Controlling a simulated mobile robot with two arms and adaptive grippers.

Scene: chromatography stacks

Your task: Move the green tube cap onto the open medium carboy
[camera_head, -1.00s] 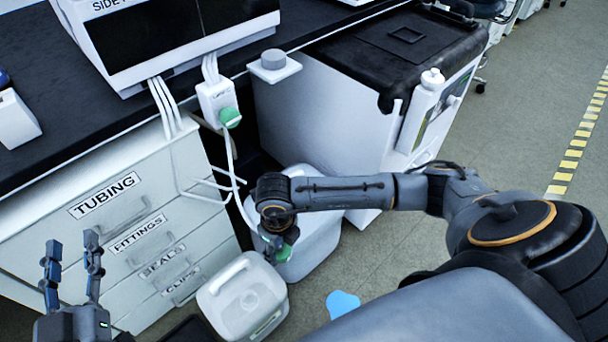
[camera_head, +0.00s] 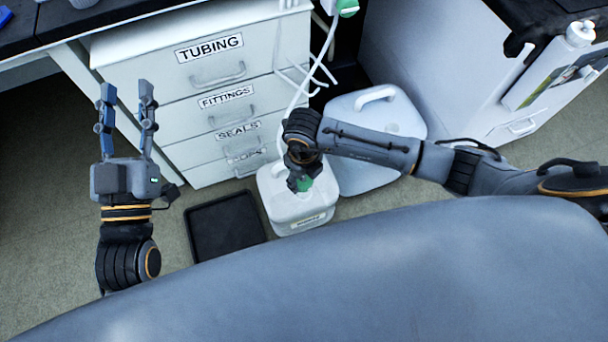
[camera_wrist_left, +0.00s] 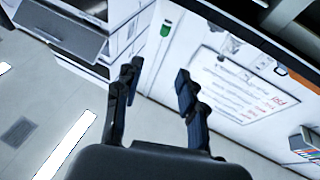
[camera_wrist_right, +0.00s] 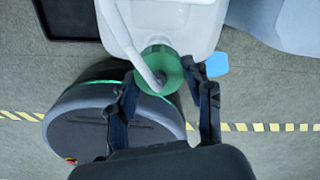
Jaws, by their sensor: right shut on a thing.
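The green tube cap (camera_head: 305,184) is in my right gripper (camera_head: 299,178), which is shut on it; a white tube runs up from the cap. In the head view they are over the top of the smaller white carboy (camera_head: 302,212). In the right wrist view the cap (camera_wrist_right: 163,72) lies between the fingers (camera_wrist_right: 172,88), in front of the carboy (camera_wrist_right: 205,22). The carboy's mouth is hidden, so I cannot tell whether the cap touches it. My left gripper (camera_head: 127,100) is open and empty, before the drawers.
A larger white carboy (camera_head: 400,112) stands close behind, to the right. A black tray (camera_head: 222,226) lies on the floor to the left. Labelled drawers (camera_head: 205,100) stand behind. Loose white tubes hang down. A blue patch (camera_wrist_right: 215,64) lies on the floor.

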